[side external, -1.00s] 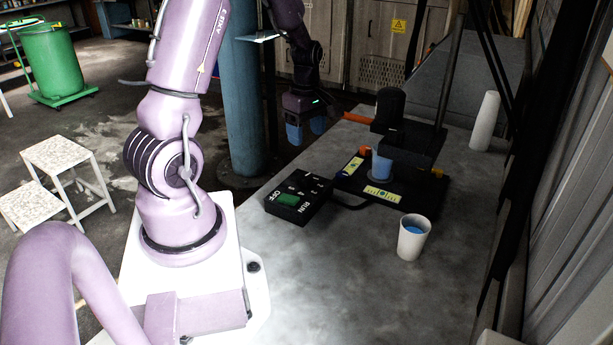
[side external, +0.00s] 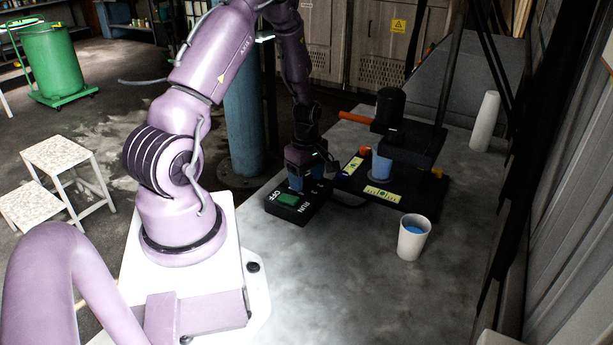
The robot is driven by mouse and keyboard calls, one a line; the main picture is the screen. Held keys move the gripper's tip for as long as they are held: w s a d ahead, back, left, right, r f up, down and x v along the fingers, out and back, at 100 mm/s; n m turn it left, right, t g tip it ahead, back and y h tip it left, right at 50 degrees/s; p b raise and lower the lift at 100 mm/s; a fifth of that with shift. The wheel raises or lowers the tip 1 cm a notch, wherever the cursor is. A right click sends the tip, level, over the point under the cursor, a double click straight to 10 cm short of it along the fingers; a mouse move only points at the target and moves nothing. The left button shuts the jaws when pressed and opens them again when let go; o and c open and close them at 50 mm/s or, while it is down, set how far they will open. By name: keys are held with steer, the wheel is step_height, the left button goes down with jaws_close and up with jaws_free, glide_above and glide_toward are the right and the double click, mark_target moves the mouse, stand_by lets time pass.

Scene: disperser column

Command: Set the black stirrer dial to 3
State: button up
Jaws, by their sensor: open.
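The black control box (side external: 312,210) lies on the grey bench, with a green switch (side external: 288,199) and white OFF and RUN lettering on its top. My gripper (side external: 308,184) is open, its blue fingertips pointing down at the far part of the box. It covers the area with the number marks, so the black stirrer dial is hidden or too dark to make out. I cannot tell whether the fingers touch the box or stand around the dial.
The stirrer stand (side external: 408,140) with its black motor (side external: 390,105) stands behind the box, a blue vessel (side external: 381,168) beneath it. An orange handle (side external: 354,117) sticks out left. A white cup (side external: 413,238) of blue liquid stands front right. The front bench is clear.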

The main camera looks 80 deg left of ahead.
steer(key=c, duration=0.9)
steer(key=m, duration=0.4)
steer(key=shift+s+m, duration=0.1)
steer(key=shift+m, duration=0.3)
steer(key=m, duration=0.5)
steer(key=shift+s, duration=0.1)
steer(key=m, duration=0.9)
steer(key=shift+s+a+m, duration=0.1)
steer(key=shift+a+m, duration=0.05)
steer(key=shift+m, duration=0.25)
